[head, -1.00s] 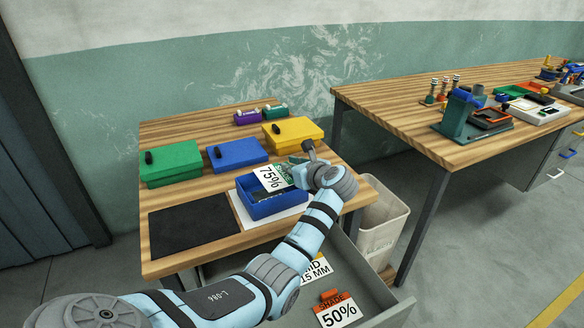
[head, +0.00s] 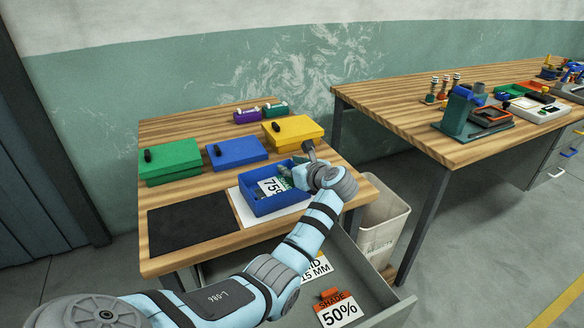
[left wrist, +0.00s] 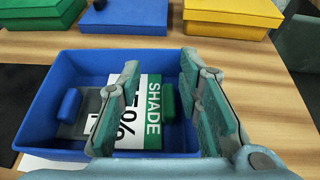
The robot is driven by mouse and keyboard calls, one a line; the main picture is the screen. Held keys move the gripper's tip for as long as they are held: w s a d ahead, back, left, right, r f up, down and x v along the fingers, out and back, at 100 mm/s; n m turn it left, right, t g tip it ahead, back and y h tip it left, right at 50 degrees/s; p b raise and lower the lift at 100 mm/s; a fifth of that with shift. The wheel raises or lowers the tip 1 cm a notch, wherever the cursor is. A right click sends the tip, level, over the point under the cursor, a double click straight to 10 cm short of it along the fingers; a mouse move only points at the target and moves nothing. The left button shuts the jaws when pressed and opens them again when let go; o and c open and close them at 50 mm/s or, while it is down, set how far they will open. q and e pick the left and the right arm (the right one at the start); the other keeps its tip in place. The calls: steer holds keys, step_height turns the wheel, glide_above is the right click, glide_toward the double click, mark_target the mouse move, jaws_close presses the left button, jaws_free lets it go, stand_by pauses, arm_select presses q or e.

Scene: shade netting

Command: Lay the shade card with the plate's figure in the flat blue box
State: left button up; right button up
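The shade card (head: 271,187), white with a green "SHADE" band and a partly covered "75%", lies in the open flat blue box (head: 263,210). In the left wrist view, the card (left wrist: 153,120) rests inside the blue box (left wrist: 40,110), with its green grip (left wrist: 168,104) between my fingers. My left gripper (head: 287,172) is low over the box's right side. In the left wrist view, its fingers (left wrist: 160,105) are spread apart, clear of the grip. A dark grey piece (left wrist: 80,125) with a blue grip lies in the box's left part, partly under the card. My right gripper is not in view.
Closed green (head: 170,162), blue (head: 236,152) and yellow (head: 293,132) boxes stand behind. A black mat (head: 193,221) lies to the left. An open drawer below holds an orange-banded "SHADE 50%" card (head: 338,310) and a "15 MM" card (head: 317,267). A rejects bin (head: 382,225) stands right.

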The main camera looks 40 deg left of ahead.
arm_select(q)
steer(key=shift+d+r+p, duration=0.35)
steer(key=shift+r+p, duration=0.25)
steer(key=shift+r, duration=0.25)
steer(key=v, duration=1.1)
steer(key=shift+s, duration=0.2)
